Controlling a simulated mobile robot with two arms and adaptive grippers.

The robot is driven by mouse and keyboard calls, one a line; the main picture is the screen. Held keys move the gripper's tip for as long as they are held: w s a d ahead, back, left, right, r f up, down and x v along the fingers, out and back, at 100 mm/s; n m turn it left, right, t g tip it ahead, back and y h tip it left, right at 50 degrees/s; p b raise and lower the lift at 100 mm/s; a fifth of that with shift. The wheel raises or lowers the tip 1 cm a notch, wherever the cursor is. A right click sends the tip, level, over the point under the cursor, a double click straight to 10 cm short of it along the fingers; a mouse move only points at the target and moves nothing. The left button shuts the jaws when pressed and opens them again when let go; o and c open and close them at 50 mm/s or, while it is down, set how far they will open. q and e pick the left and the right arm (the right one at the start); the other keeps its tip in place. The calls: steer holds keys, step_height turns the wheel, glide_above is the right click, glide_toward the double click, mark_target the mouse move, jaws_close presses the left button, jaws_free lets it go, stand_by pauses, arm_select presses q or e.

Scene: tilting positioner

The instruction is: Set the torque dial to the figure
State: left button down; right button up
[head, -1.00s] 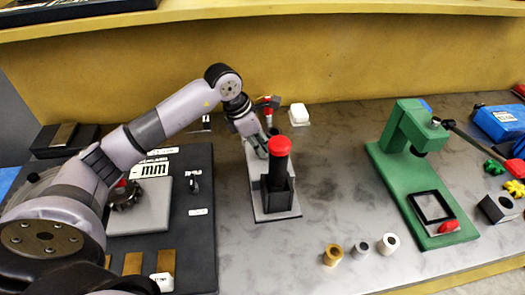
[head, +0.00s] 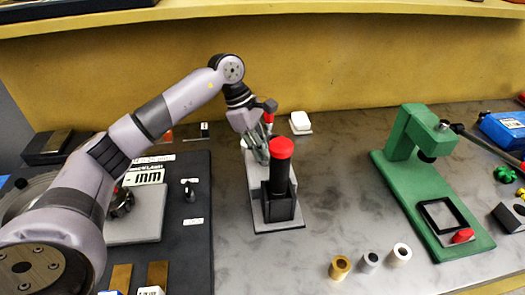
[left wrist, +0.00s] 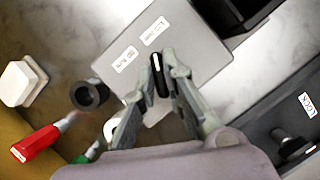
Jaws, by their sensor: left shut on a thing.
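The torque dial (left wrist: 161,78) is a small black knob with a white line on its top. It sits on a light grey plate (left wrist: 190,40) with two small white labels, whose print I cannot read. My left gripper (left wrist: 165,72) has its fingertips on both sides of the dial, shut on it. In the head view my left gripper (head: 261,150) reaches down to the grey base plate (head: 258,174), behind a black column with a red cap (head: 281,175). The dial is hidden there. My right gripper is in neither current view.
A white block (head: 300,122) and a red-handled tool (left wrist: 36,144) lie near the dial's plate. A green press (head: 403,140) stands right, with several small rings (head: 369,262) in front. A dark panel (head: 183,240) lies left. Bare table separates stand and press.

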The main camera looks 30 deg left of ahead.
stand_by(0.4)
arm_select(q)
steer(key=c, duration=1.7)
jaws_free()
steer(key=shift+o, duration=0.2)
steer(key=shift+a+r, duration=0.1)
steer(key=shift+a+r, duration=0.1)
steer(key=shift+r, duration=0.2)
steer(key=v, duration=0.4)
steer(key=shift+a+r, duration=0.2)
steer(key=shift+a, duration=0.2)
steer(key=s+a, duration=0.1)
steer(key=a, duration=1)
steer(key=shift+s+a+f, duration=0.15)
steer(key=shift+s, duration=0.1)
